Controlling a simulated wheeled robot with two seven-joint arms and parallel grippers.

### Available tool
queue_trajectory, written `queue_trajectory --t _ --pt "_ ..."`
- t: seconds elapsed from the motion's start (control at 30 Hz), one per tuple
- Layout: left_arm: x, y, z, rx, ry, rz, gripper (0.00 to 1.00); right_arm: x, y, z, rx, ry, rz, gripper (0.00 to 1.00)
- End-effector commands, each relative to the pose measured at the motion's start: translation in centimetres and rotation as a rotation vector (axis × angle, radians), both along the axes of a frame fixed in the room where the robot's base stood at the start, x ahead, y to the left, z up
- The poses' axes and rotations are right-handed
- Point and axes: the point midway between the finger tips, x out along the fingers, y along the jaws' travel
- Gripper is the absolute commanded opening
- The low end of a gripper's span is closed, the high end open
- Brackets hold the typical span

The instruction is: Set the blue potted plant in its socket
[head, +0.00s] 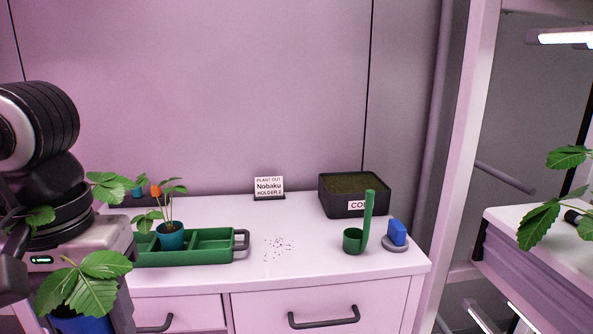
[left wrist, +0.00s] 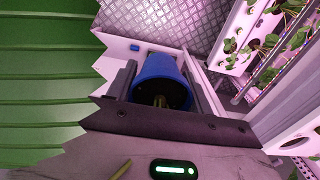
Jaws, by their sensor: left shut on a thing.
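The blue potted plant is at the lower left of the head view, with a blue pot (head: 80,324) and broad green leaves (head: 92,282). The left wrist view shows the blue pot (left wrist: 160,68) between the fingers of my left gripper (left wrist: 163,85), which is shut on it. The pot is held up, and its lower part is cut off in the head view. In the left wrist view a white rack (left wrist: 292,140) with round dark openings is at the right. I cannot tell which opening is the socket. My right gripper is not in view.
The white counter (head: 310,272) holds a green tray (head: 215,258) with a teal-potted plant (head: 171,238), a sign (head: 269,187), a soil box (head: 352,208), a green long-handled cup (head: 354,241) and a blue block (head: 397,232). More leaves (head: 540,225) are at the right.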

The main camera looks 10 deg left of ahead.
Motion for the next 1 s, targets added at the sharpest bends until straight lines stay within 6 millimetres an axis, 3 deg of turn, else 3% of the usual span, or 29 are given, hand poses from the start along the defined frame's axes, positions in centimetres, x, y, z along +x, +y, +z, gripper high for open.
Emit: queue_trajectory --t 0.37,0.8,1.0 --pt "4.3 -2.3 -4.0 -0.001 0.005 -0.081 0.23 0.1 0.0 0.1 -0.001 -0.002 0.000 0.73" --pt "10.3 -5.9 -14.5 0.001 0.004 -0.269 0.23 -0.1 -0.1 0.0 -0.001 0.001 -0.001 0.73" --pt "10.9 -6.3 -16.3 -0.002 0.002 -0.309 0.23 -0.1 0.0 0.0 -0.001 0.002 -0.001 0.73"
